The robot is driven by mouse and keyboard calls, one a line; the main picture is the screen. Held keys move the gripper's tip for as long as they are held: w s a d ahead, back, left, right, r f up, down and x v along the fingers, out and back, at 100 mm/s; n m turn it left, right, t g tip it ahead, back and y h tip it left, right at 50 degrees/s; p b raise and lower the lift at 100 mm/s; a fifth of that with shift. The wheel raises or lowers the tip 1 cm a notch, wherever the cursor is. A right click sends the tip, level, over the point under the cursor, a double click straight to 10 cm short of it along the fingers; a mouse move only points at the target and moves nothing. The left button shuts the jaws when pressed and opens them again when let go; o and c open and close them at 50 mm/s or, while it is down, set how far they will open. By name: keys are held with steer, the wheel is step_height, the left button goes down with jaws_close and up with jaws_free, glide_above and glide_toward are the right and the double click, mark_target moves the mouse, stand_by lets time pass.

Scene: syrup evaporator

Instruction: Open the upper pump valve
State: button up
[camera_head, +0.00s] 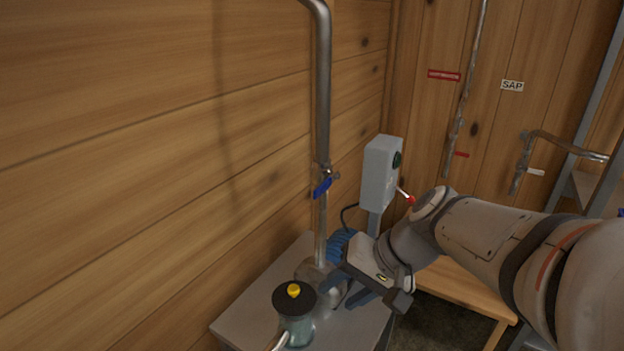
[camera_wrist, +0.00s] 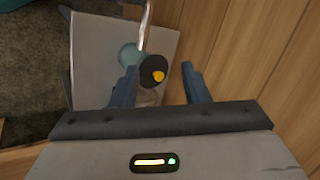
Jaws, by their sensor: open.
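The upper pump valve has a blue lever handle (camera_head: 322,187) on the vertical steel pipe (camera_head: 323,100) above the pump. The handle slants across the pipe, its left end lower. My gripper (camera_head: 345,290) is open and empty, below and slightly right of the handle, close to the pump body. In the wrist view my gripper (camera_wrist: 162,85) has its two blue fingers spread, with a black cap with a yellow knob (camera_wrist: 153,72) seen between them. The blue handle does not show in the wrist view.
The black-capped strainer (camera_head: 295,300) stands on the grey pump table (camera_head: 250,312) in front of the pump. A grey switch box (camera_head: 380,172) with a red-tipped lever (camera_head: 409,198) stands right of the pipe. The wooden wall (camera_head: 150,150) is close on the left.

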steer(key=w+a+r+m+t+y+b, duration=0.25)
steer(key=w+y, duration=0.35)
steer(key=w, duration=0.3)
steer(key=m+t+y+b, duration=0.2)
steer(key=t, duration=0.3)
glide_toward(323, 190)
steer(key=x, duration=0.4)
steer(key=shift+s+a+f, duration=0.1)
steer(key=shift+a+f, duration=0.15)
steer(key=shift+a, duration=0.05)
steer(key=shift+w+r, duration=0.15)
steer(key=shift+w, duration=0.1)
steer(key=p+x, duration=0.1)
steer(key=x, duration=0.6)
steer(key=shift+w+a+r, duration=0.1)
steer(key=shift+w+a, duration=0.1)
steer(key=shift+c, duration=0.3)
jaws_close()
